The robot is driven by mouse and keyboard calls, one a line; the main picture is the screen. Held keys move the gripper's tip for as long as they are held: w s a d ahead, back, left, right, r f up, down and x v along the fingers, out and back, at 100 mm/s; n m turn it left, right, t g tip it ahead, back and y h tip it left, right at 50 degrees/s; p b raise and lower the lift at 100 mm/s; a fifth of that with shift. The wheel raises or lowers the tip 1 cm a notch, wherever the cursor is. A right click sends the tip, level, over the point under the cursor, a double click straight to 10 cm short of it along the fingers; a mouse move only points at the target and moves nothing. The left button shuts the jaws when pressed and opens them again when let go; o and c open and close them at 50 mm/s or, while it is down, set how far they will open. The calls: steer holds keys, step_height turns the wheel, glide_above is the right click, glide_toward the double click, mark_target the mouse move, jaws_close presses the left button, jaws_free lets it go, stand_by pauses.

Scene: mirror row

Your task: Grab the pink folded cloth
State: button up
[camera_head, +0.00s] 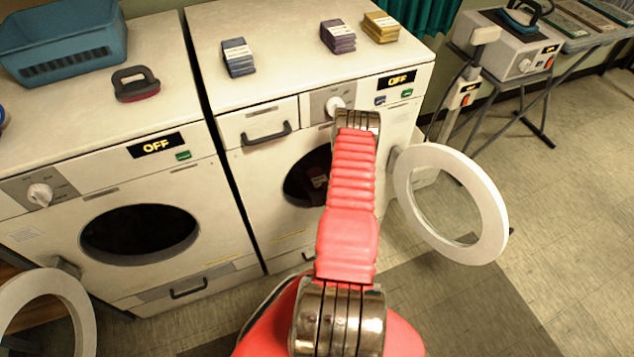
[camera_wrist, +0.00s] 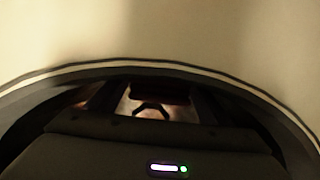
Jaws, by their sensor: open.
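I cannot make out a pink folded cloth for certain in either view. A dim reddish patch (camera_head: 318,175) shows inside the dark drum of the right washer (camera_head: 270,185), partly behind my arm. In the head view my red arm reaches toward this washer's front and hides my gripper. In the wrist view my gripper (camera_wrist: 152,105) shows only in part, as dark shapes beyond the dark housing. It is open, and I see nothing held. A pale surface and a curved dark rim fill most of that view.
Folded blue-grey (camera_head: 238,57), purple (camera_head: 338,36) and yellow (camera_head: 381,27) cloths lie on the right washer. A blue basket (camera_head: 62,42) and a dark brush-like tool (camera_head: 136,84) sit on the left one. The right washer's round door (camera_head: 484,190) stands open.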

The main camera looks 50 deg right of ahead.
steer(key=shift+c, duration=0.3)
steer(key=c, duration=1.1)
